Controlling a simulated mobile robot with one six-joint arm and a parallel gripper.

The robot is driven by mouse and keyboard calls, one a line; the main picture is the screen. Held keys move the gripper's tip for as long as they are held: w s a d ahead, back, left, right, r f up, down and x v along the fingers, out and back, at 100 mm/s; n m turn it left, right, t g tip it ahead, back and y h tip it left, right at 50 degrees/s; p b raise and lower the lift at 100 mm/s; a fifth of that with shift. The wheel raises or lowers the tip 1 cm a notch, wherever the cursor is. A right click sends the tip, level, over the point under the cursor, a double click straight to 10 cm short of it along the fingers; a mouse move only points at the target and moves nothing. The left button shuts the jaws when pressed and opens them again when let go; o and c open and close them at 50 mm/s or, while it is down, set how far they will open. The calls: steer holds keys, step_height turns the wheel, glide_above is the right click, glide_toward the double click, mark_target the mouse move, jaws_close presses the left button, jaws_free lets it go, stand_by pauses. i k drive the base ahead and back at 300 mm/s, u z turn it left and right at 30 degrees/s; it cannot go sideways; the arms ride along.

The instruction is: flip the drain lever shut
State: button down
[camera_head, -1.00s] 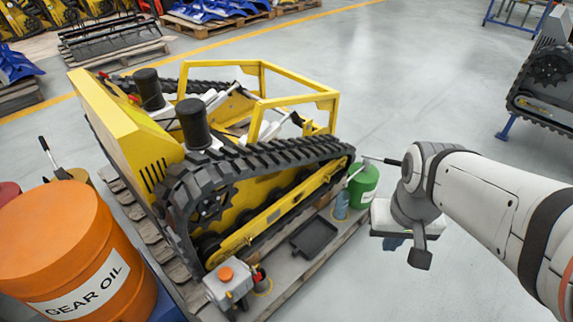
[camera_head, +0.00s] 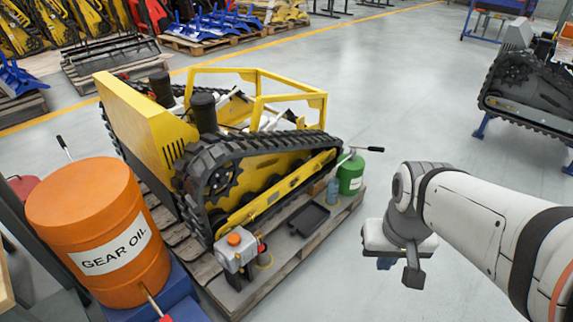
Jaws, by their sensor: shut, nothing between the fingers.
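A thin rod with a red end (camera_head: 151,301) sticks out low on the front of the orange gear oil barrel (camera_head: 95,217), cut off by the bottom edge. It may be the drain lever; I cannot tell its position for sure. Another lever with a black grip (camera_head: 369,149) reaches right from beside the green can (camera_head: 350,177); a third black-gripped lever (camera_head: 62,143) stands tilted behind the barrel. My gripper (camera_head: 386,263) hangs over the open floor right of the pallet, shut and empty, well apart from the barrel. Its fingertips are small and partly hidden.
A yellow tracked carrier (camera_head: 157,132) stands on a wooden pallet (camera_head: 275,285) between the barrel and my arm. A black tray (camera_head: 308,220) and a white tank with an orange cap (camera_head: 237,252) sit along its near side.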

mark_target(260, 247)
steer(key=u, duration=0.15)
steer(key=i, duration=0.95)
steer(key=z, duration=0.05)
